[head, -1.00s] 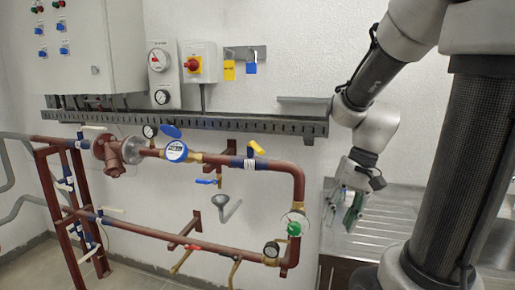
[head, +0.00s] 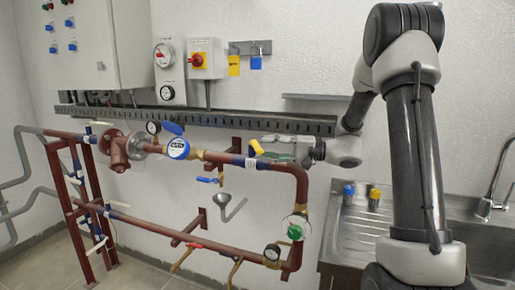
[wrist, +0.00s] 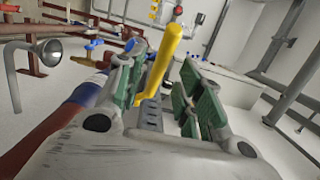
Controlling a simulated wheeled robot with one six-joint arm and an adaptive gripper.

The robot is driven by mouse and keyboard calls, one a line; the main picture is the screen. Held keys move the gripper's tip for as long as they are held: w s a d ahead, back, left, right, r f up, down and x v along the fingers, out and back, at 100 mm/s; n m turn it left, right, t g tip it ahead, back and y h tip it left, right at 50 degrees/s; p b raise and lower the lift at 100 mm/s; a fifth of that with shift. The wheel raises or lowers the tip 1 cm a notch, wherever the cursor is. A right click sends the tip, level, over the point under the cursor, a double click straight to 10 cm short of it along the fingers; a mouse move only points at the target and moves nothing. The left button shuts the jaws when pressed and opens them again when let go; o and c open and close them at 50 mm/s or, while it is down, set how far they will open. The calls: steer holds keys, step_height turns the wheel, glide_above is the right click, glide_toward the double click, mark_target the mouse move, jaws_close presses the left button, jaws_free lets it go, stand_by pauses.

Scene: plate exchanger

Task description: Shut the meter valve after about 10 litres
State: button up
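The water meter (head: 178,148) has a white face and a raised blue lid and sits on the upper red pipe; its reading is too small to tell. To its right on the same pipe is a valve with a yellow lever (head: 256,147), tilted up off the pipe. My gripper (head: 272,148) is just right of the yellow lever, level with the upper pipe. In the wrist view the yellow lever (wrist: 164,58) stands between the two green-padded fingers of my gripper (wrist: 163,85), which are apart. I cannot tell whether either finger touches it.
A blue-handled tap (head: 208,180) and a grey funnel (head: 228,206) are below the pipe. A grey cable tray (head: 230,121) runs along the wall above. A sink counter (head: 350,232) with two small blue and yellow items stands at right.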

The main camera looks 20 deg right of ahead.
mark_target(257, 144)
steer(key=shift+x, duration=2.1)
jaws_close()
